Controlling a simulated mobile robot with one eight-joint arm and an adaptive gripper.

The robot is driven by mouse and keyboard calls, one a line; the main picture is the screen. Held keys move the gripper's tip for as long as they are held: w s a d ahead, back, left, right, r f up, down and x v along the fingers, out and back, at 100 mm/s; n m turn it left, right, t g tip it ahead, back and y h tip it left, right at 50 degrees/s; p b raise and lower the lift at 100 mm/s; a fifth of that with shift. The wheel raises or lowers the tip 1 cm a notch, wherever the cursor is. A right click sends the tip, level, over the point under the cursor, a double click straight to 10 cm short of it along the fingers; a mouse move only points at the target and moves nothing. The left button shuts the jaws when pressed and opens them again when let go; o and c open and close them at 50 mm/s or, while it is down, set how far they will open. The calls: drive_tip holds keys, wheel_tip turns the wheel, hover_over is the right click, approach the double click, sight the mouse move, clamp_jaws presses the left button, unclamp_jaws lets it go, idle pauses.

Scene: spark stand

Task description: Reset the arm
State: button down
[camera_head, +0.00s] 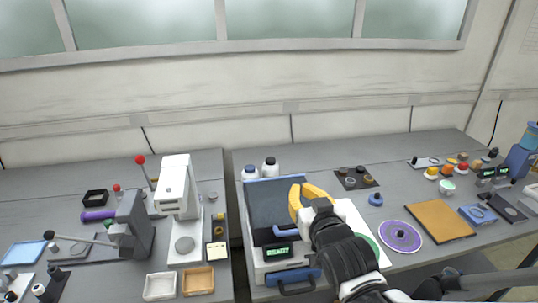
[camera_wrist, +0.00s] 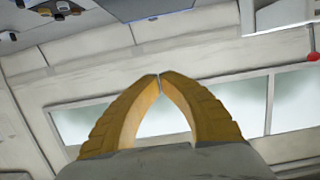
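My gripper (camera_head: 306,189) has yellow fingers and is raised above the machine with the green READY display on the right-hand table. In the wrist view my gripper (camera_wrist: 159,77) points toward the wall and windows. Its two fingertips are almost together, with only a thin slit at the tips and a bowed gap below. Nothing is between the fingers. My black and white arm hides part of the machine and the table behind it.
The READY machine (camera_head: 279,251) stands below my gripper. A purple disc (camera_head: 400,236) and an orange mat (camera_head: 440,221) lie to the right. A white press (camera_head: 177,187) and two small trays (camera_head: 160,286) stand on the left table. The space above the tables is clear.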

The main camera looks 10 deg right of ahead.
drive_tip(key=s+d+f+g+b, duration=0.1)
drive_tip(key=s+f+g+b, duration=0.3)
drive_tip(key=s+f, duration=0.4)
drive_tip(key=s+g, duration=0.4)
drive_tip(key=s, duration=0.3)
drive_tip(key=shift+a+f, duration=0.15)
drive_tip(key=shift+f, duration=0.05)
